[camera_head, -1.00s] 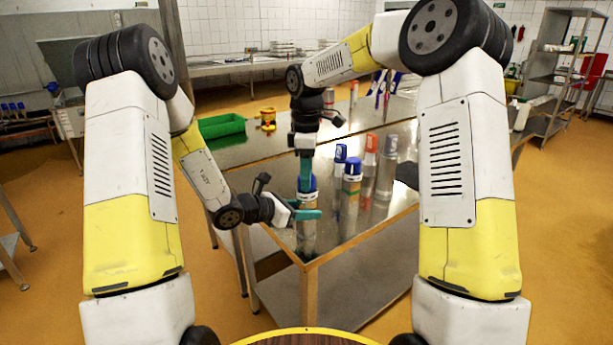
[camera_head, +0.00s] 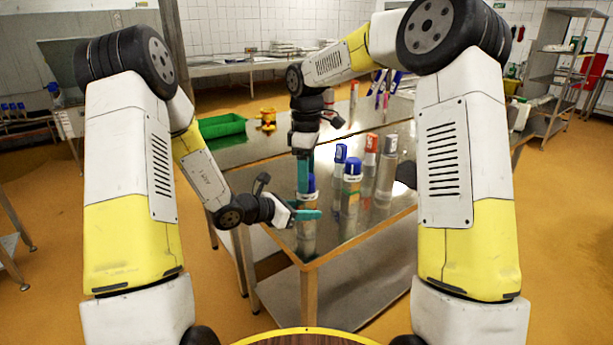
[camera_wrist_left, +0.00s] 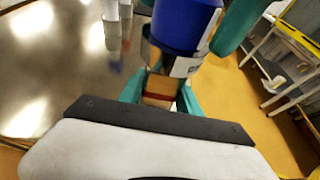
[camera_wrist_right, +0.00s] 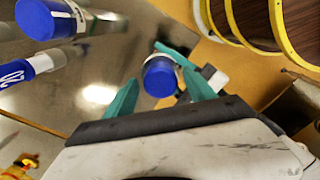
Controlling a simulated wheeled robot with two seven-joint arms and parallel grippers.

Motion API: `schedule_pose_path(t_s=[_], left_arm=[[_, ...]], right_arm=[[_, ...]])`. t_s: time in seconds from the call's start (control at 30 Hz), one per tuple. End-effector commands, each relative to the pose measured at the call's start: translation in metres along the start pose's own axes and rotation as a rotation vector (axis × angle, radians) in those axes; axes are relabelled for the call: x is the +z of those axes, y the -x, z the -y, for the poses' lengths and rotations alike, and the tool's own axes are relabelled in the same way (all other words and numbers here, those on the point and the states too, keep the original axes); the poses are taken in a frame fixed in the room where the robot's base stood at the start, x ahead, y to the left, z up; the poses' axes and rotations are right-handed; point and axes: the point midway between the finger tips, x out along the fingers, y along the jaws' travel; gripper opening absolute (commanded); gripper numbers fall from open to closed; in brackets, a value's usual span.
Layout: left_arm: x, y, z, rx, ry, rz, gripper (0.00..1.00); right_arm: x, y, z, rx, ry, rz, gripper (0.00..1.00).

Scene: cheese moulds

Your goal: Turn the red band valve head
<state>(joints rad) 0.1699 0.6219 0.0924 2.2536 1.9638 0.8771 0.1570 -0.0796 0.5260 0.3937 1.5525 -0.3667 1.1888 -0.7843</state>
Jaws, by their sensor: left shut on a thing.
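The red band valve stands upright at the table's near corner, with a blue head (camera_head: 311,184) and a pale body. In the left wrist view its red band (camera_wrist_left: 158,97) shows low on the body, under the blue head (camera_wrist_left: 184,24). My left gripper (camera_head: 307,215) is shut on the valve body below the head. My right gripper (camera_head: 304,175) points down from above, with its teal fingers at the head. In the right wrist view the blue head (camera_wrist_right: 160,77) lies between the fingers of my right gripper (camera_wrist_right: 160,85), which look open with small gaps beside it.
Close by on the steel table (camera_head: 345,240) stand another blue-headed valve (camera_head: 352,180), a smaller blue-topped one (camera_head: 340,160), a red-topped one (camera_head: 371,155) and a grey one (camera_head: 387,165). A green tray (camera_head: 221,127) and a yellow item (camera_head: 268,117) are farther back.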

Motion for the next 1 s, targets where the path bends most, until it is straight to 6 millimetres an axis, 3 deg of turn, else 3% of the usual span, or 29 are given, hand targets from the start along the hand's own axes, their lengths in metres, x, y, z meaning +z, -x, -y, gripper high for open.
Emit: schedule_pose_path(t_s=[0.33,0.7,1.0], left_arm=[[0.000,0.000,0.000,0.000,0.001,0.000,0.00],[0.000,0.000,0.000,0.000,0.001,0.001,0.00],[0.000,0.000,0.000,0.000,0.001,0.001,0.00]], right_arm=[[0.000,0.011,0.000,0.001,0.001,0.000,0.63],[-0.001,0.085,-0.001,0.002,0.001,-0.002,0.63],[0.000,0.118,0.000,0.000,0.000,0.001,0.63]])
